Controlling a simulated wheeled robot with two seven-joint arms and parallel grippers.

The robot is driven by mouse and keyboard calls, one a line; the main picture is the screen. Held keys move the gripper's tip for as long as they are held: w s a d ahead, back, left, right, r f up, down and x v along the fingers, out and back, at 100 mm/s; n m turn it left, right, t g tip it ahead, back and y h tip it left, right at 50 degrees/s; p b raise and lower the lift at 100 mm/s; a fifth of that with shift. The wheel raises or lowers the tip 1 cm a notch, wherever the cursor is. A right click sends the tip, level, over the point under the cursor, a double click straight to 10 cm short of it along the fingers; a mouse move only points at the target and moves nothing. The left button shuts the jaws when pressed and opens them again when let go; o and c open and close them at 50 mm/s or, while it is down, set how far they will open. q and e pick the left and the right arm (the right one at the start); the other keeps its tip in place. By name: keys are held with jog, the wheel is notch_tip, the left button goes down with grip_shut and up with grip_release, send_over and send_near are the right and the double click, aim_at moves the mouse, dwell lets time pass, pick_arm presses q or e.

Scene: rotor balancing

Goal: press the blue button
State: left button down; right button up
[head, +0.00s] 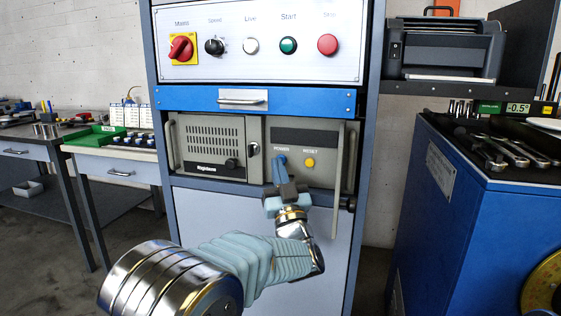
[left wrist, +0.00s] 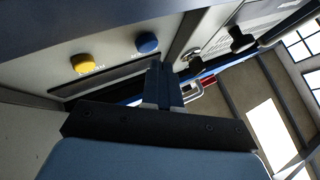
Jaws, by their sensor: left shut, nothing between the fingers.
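In the left wrist view the blue button (left wrist: 147,42) shows whole, beside the yellow button (left wrist: 82,62). My left gripper (head: 278,169) is shut and empty, its fingers pointing up at the panel just below the blue button and partly overlapping it in the head view. In the left wrist view the shut fingertips (left wrist: 158,68) lie a little below the blue button, with a gap in the picture; the true distance is hard to tell. My right gripper is not in view.
The yellow RESET button (head: 309,162) is close to the right of the blue one. A handle bar (head: 339,185) stands right of the panel. A grey module (head: 211,146) is at left. A blue drawer (head: 180,98) and control panel (head: 260,70) are above.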

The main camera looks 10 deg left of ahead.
pick_arm(q)
jog(key=shift+w, duration=0.15)
dwell(0.7)
jog(key=shift+w, duration=0.3)
jog(key=shift+w+b, duration=0.3)
jog(key=shift+w, duration=0.1)
dwell(0.5)
jog(key=shift+s, duration=0.1)
jog(key=shift+s+b, duration=0.5)
jog(key=shift+s, duration=0.25)
jog(key=s+b, duration=0.1)
jog(key=s, duration=0.4)
jog(key=shift+a+b, duration=0.1)
jog(key=shift+b, duration=0.3)
